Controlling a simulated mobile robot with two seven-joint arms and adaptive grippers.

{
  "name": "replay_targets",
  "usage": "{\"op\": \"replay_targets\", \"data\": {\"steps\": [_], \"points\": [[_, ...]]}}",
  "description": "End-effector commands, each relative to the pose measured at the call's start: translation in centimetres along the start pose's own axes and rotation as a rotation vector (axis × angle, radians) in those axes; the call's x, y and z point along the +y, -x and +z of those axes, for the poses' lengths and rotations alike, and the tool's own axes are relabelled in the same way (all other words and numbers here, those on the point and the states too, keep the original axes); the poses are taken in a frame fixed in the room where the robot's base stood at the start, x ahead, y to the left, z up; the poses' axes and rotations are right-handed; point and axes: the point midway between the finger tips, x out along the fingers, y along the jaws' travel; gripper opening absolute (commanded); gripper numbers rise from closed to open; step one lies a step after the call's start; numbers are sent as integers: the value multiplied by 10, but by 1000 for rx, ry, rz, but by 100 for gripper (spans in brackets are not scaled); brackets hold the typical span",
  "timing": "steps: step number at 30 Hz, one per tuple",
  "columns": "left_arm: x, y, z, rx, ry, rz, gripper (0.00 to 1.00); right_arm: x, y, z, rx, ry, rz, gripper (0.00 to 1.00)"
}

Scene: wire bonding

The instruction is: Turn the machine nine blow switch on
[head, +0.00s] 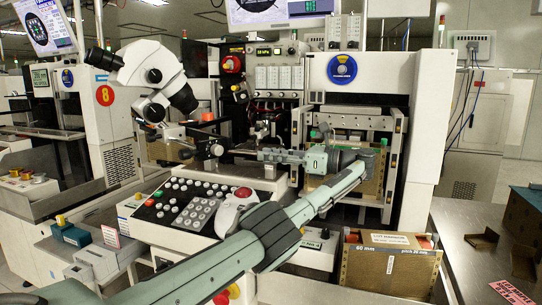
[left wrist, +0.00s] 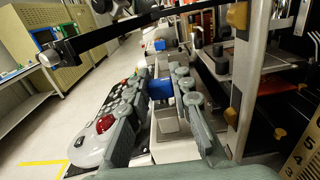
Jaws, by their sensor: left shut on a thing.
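A bonding machine (head: 420,130) with a keypad console (head: 185,205) and a white microscope (head: 150,70) fills the middle of the head view. No number nine shows on it, and I cannot single out a switch named blow. My left gripper (head: 262,155) reaches across above the console and points left, at the machine's work area. In the left wrist view my left gripper (left wrist: 165,92) has its two fingers on either side of a small blue block (left wrist: 160,89) and is shut on it. What the block belongs to is unclear. My right gripper is not in view.
A red-topped button (head: 243,192) and a white mouse-like control (head: 231,212) lie close under my left arm. A magazine box (head: 390,270) stands at lower right, beside a metal table (head: 460,225). Another machine with a red 8 label (head: 105,96) stands at left.

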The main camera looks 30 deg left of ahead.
Motion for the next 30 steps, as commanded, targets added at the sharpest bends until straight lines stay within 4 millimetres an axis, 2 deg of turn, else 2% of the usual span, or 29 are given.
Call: {"op": "replay_targets", "data": {"steps": [18, 19, 23, 24, 30], "points": [[0, -1, 0, 1, 0, 20, 0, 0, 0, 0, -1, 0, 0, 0], [0, -1, 0, 1, 0, 20, 24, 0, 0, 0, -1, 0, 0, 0], [0, -1, 0, 1, 0, 20, 40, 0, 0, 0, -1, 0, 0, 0], [0, -1, 0, 1, 0, 20, 43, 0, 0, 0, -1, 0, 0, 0], [0, -1, 0, 1, 0, 19, 43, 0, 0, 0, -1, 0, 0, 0]]}}
